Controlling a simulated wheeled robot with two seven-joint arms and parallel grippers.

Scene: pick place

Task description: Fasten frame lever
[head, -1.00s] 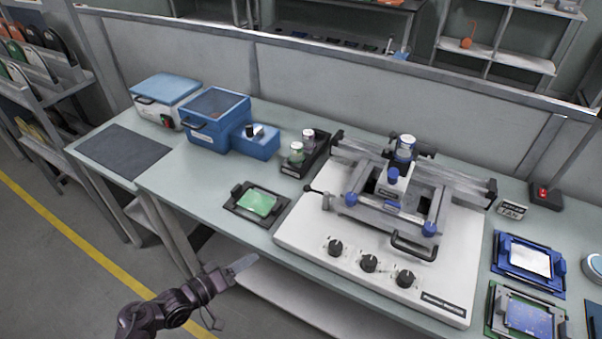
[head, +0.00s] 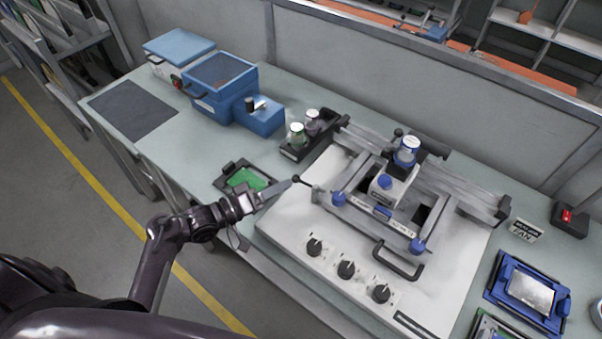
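The frame lever (head: 306,184), a short rod with a black ball knob, sticks out from the left front corner of the metal frame (head: 375,222) on the white machine. My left gripper (head: 286,187) comes in from the left, its pale flat fingertips just left of the knob. I cannot tell whether they touch the knob, or whether the fingers are apart or together. My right gripper is not in view.
A black holder with a green board (head: 243,180) lies partly behind my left gripper. A black tray with jars (head: 297,136) stands behind the lever. Black knobs (head: 346,270) line the machine's front. Blue boxes (head: 225,88) stand at back left.

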